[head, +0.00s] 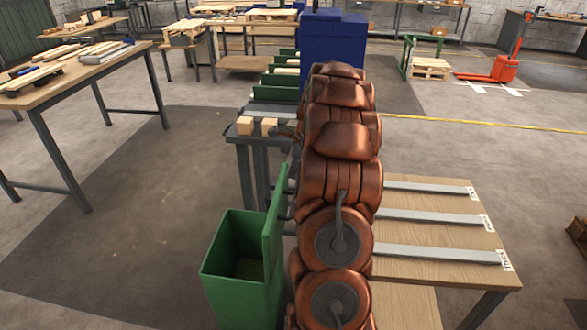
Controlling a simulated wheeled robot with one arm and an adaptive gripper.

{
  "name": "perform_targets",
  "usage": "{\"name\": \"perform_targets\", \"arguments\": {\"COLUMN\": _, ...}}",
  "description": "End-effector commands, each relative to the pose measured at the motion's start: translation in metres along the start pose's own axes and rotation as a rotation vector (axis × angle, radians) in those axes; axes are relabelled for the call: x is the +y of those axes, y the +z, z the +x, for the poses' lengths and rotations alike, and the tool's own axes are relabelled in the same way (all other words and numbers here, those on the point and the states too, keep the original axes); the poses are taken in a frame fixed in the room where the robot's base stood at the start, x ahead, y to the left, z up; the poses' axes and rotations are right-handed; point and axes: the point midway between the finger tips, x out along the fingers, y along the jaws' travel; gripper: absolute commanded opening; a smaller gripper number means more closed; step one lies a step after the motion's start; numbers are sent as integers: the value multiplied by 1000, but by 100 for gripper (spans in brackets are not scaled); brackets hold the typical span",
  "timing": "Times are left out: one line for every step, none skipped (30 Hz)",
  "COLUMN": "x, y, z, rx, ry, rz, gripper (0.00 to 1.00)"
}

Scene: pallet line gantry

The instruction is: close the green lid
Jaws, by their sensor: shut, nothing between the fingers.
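A green bin (238,300) stands on the floor at the lower middle, its top open and its dark inside showing. Its green lid (273,235) stands up steeply along the bin's right side, seen nearly edge-on. My copper arm rises just right of the lid and covers part of what lies behind it. I cannot make out my gripper; it seems hidden behind the arm. Small dark parts show between the lid and my arm, but I cannot tell what they belong to.
A wooden table (430,258) with grey rails is on the right, behind my arm. Wooden blocks (245,126) sit on a dark stand beyond the bin. A workbench (75,75) is at the far left. The floor left of the bin is clear.

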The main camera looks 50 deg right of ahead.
Motion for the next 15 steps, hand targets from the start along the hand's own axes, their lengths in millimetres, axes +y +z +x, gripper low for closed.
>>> {"name": "perform_targets", "arguments": {"x": 1, "y": 1, "z": 8, "rx": 0, "ry": 4, "rz": 0, "gripper": 0}}
{"name": "perform_targets", "arguments": {"x": 1, "y": 1, "z": 14, "rx": 0, "ry": 4, "rz": -1, "gripper": 0}}
{"name": "perform_targets", "arguments": {"x": 2, "y": 1, "z": 20, "rx": 1, "ry": 6, "rz": -1, "gripper": 0}}
{"name": "perform_targets", "arguments": {"x": 2, "y": 1, "z": 25, "rx": 1, "ry": 6, "rz": -2, "gripper": 0}}
{"name": "perform_targets", "arguments": {"x": 1, "y": 1, "z": 30, "rx": 1, "ry": 5, "rz": -2, "gripper": 0}}
{"name": "perform_targets", "arguments": {"x": 0, "y": 1, "z": 36, "rx": 1, "ry": 3, "rz": -2, "gripper": 0}}
{"name": "perform_targets", "arguments": {"x": 0, "y": 0, "z": 41, "rx": 1, "ry": 2, "rz": -2, "gripper": 0}}
{"name": "perform_targets", "arguments": {"x": 1, "y": 0, "z": 45, "rx": 1, "ry": 3, "rz": -2, "gripper": 0}}
{"name": "perform_targets", "arguments": {"x": 1, "y": 0, "z": 50, "rx": 1, "ry": 4, "rz": -2, "gripper": 0}}
{"name": "perform_targets", "arguments": {"x": 1, "y": 0, "z": 53, "rx": 1, "ry": 4, "rz": -2, "gripper": 0}}
{"name": "perform_targets", "arguments": {"x": 1, "y": 0, "z": 56, "rx": 1, "ry": 4, "rz": -2, "gripper": 0}}
{"name": "perform_targets", "arguments": {"x": 1, "y": 0, "z": 59, "rx": 1, "ry": 3, "rz": -2, "gripper": 0}}
{"name": "perform_targets", "arguments": {"x": 0, "y": 0, "z": 61, "rx": 1, "ry": 2, "rz": -2, "gripper": 0}}
{"name": "perform_targets", "arguments": {"x": 0, "y": 0, "z": 63, "rx": 1, "ry": 1, "rz": -2, "gripper": 0}}
{"name": "perform_targets", "arguments": {"x": 0, "y": 0, "z": 65, "rx": 1, "ry": 0, "rz": -2, "gripper": 0}}
